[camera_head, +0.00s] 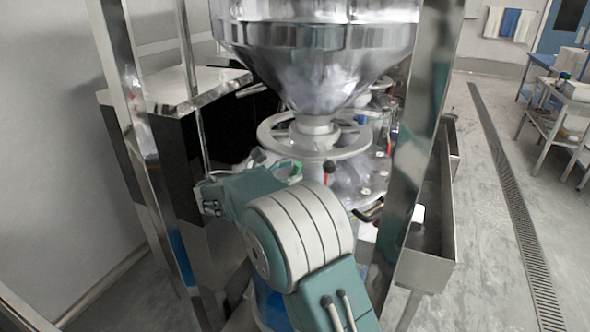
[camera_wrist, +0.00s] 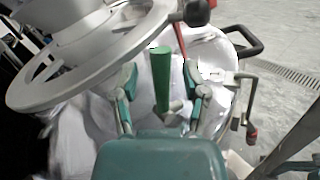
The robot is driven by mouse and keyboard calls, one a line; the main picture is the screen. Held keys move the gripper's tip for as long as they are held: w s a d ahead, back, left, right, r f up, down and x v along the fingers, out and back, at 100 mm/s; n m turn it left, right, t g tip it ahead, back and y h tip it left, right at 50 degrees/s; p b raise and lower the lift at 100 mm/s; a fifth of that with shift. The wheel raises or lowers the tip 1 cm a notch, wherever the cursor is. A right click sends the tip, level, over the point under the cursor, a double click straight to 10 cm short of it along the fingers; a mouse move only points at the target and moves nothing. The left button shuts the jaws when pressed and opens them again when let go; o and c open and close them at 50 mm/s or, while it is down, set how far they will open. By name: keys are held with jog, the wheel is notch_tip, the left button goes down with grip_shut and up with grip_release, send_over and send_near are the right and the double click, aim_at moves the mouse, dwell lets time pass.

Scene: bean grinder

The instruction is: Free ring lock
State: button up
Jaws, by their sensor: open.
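A grey ring (camera_head: 282,133) like a handwheel sits under the steel hopper; it fills the upper left of the wrist view (camera_wrist: 70,82). A green handle (camera_wrist: 161,76) stands upright beside the ring on a small grey metal fitting (camera_wrist: 170,108). It may be the ring lock's handle; no label shows. My gripper (camera_wrist: 159,78) is open, with one finger on either side of the green handle in that view. I see gaps on both sides and cannot tell how deep the handle sits between the fingers. In the head view the handle's green tip (camera_head: 296,172) shows just past my wrist.
The steel hopper (camera_head: 318,50) hangs above the ring. Steel frame posts (camera_head: 420,130) stand on both sides. A red-handled lever (camera_head: 329,168) and a black-knobbed lever (camera_wrist: 197,12) are close by. A red-ended crank (camera_wrist: 251,132) and a black loop handle (camera_wrist: 246,40) are at right.

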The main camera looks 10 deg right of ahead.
jog(key=shift+x, duration=0.85)
grip_shut()
jog(key=shift+a, duration=0.1)
